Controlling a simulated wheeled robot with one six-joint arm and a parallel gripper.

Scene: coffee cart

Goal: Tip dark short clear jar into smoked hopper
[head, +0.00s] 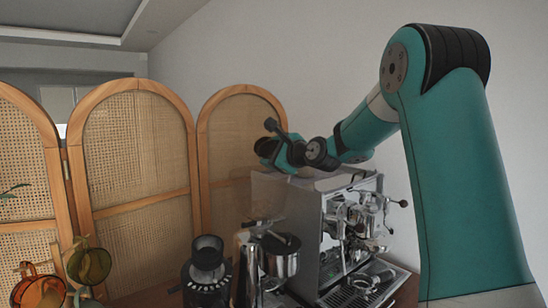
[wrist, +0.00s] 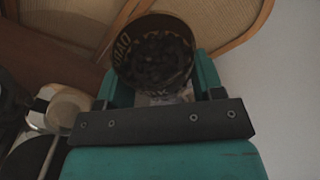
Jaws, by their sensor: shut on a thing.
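My gripper (head: 276,149) is above the top left of the espresso machine in the head view. In the wrist view my gripper (wrist: 160,85) is shut on a short clear jar (wrist: 152,55). The jar's round mouth faces the wrist camera, lettering shows on its wall, and dark beans fill much of it. In the head view the jar is hard to make out among the dark gripper parts. A dark, smoky funnel-shaped hopper (head: 208,250) tops a black grinder at the lower middle of the head view, below and left of my gripper.
The espresso machine (head: 345,235) stands below my arm. A steel canister (head: 282,262) with a dark lid stands between it and the grinder. Orange and olive cups (head: 90,264) are at lower left. A cane folding screen (head: 135,170) stands behind.

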